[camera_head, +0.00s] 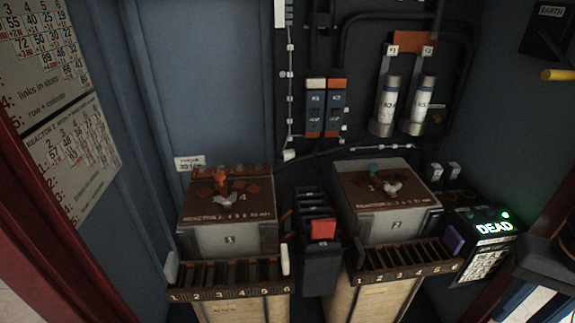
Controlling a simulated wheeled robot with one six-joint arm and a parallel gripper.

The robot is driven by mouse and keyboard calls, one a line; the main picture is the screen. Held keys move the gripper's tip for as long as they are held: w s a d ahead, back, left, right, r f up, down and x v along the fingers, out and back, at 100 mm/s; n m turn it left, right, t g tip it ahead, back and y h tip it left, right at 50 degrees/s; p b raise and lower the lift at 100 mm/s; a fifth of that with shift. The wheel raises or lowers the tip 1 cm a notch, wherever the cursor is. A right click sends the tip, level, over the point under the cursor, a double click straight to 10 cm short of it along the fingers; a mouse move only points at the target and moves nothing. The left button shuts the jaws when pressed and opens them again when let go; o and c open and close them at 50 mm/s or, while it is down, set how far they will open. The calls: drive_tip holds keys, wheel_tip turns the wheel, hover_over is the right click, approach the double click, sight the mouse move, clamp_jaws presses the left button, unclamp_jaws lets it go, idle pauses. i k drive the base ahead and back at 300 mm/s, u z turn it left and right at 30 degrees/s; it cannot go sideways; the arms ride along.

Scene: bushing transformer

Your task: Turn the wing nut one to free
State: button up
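The wing nut one (226,201) is a pale wing-shaped nut on the brown top of the grey box marked 1 (230,239), at the centre left. An orange-red post (220,177) stands just behind it. A similar pale wing nut (393,187) sits on top of the box marked 2 (397,223), to the right, with a teal piece (374,168) behind it. The lettering around both nuts is too small to read fully. I cannot make out my gripper in this view.
Slotted racks (228,276) with numbered fronts stand before both boxes. A dark block with a red piece (323,229) fills the gap between them. At right are a lit "DEAD" display (494,228) and a yellow handle (558,75). Two fuse cylinders (422,105) hang behind.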

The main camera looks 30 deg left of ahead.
sight(228, 202)
drive_tip(key=u, duration=1.9)
drive_tip(key=k, duration=0.5)
drive_tip(key=u, duration=0.75)
drive_tip(key=i, duration=0.5)
drive_tip(key=u, duration=0.2)
